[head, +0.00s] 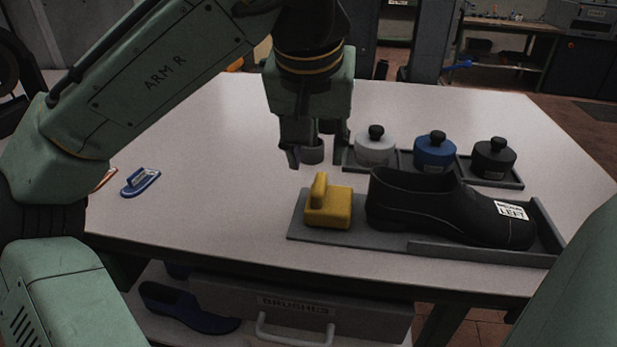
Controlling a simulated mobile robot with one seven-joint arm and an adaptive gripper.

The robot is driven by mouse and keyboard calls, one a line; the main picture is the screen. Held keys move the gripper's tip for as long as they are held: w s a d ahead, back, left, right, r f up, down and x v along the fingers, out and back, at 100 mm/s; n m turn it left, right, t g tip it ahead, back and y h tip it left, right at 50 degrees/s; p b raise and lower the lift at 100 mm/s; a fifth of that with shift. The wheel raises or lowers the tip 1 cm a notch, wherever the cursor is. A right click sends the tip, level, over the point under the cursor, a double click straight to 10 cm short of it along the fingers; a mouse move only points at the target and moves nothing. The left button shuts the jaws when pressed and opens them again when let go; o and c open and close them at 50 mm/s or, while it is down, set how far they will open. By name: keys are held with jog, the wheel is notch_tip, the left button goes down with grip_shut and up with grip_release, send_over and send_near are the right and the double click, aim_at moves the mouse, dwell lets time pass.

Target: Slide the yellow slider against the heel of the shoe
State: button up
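The yellow slider (329,208) is a block with an upright fin at its left side. It sits on the left part of a grey track (375,239). The black shoe (420,203) lies on the same track with its heel facing the slider and its toe, labelled LEFT, to the right. A small gap shows between slider and heel. My gripper (316,158) hangs above and behind the slider, pointing down, apart from it. Its fingers are spread, and a small grey cylinder shows between them; I cannot tell whether it is behind them.
White (375,150), blue (434,153) and black (493,159) lidded pots stand in a grey rack behind the shoe. A blue brush-like tool (140,181) lies at the left. A BRUSHES drawer (300,308) and a dark blue shoe (188,308) are below. The table's left middle is clear.

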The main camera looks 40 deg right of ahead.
aim_at(320, 183)
jog(key=p+x, duration=0.1)
jog(key=x, duration=0.8)
jog(key=shift+c, duration=0.2)
grip_shut()
dwell(0.5)
